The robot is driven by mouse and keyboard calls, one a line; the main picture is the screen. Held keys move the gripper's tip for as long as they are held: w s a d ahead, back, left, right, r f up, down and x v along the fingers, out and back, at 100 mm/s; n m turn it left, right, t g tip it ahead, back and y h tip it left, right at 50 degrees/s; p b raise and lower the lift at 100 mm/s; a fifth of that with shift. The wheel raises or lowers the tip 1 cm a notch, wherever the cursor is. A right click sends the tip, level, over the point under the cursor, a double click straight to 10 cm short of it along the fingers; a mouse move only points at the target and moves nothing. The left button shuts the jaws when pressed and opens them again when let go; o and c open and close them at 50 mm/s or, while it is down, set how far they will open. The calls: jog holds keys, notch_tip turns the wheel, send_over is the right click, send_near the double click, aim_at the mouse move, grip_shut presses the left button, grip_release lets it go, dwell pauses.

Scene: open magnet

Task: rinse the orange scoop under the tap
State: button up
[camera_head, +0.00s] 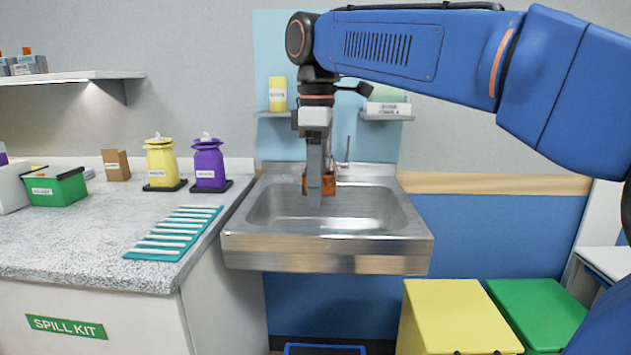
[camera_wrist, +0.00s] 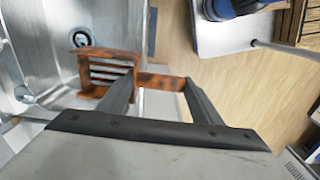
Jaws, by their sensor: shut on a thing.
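The orange scoop (camera_wrist: 88,68) is in the wrist view, its open pan to the left and its handle (camera_wrist: 160,81) between my two fingers. My gripper (camera_wrist: 158,90) is shut on the handle. In the head view, my gripper (camera_head: 316,200) points down over the steel sink (camera_head: 330,246), and part of the orange scoop (camera_head: 330,184) shows behind the fingers. The tap (camera_head: 347,150) stands at the back of the sink, just right of my gripper; its spout is mostly hidden. The wrist view shows the drain (camera_wrist: 80,37) beyond the scoop. I cannot see water running.
A teal ribbed mat (camera_head: 175,232) lies on the speckled counter (camera_head: 70,245) left of the sink. Yellow (camera_head: 160,160) and purple (camera_head: 208,162) containers stand behind it. Yellow (camera_head: 455,318) and green (camera_head: 535,312) bins stand below right. Small shelves (camera_head: 387,117) hang above the sink.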

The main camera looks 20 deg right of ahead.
aim_at(331, 174)
jog(key=w+d+f, duration=0.1)
jog(key=w+d, duration=0.1)
jog(key=w, duration=0.4)
jog(key=w+d+f, duration=0.1)
jog(key=w+d, duration=0.2)
jog(key=w, duration=0.3)
jog(key=shift+w+d+f, duration=0.2)
jog(key=shift+w+f, duration=0.1)
jog(key=shift+f, duration=0.1)
dwell(0.4)
jog(key=shift+d, duration=0.15)
dwell(0.5)
jog(key=shift+s+d, duration=0.25)
jog(key=shift+d, duration=0.2)
jog(key=shift+w+a, duration=0.1)
jog(key=shift+a, duration=0.15)
jog(key=shift+w+a, duration=0.15)
jog(key=shift+a, duration=0.15)
jog(key=shift+d, duration=0.1)
dwell(0.3)
jog(key=shift+s+d, duration=0.25)
jog(key=shift+d, duration=0.2)
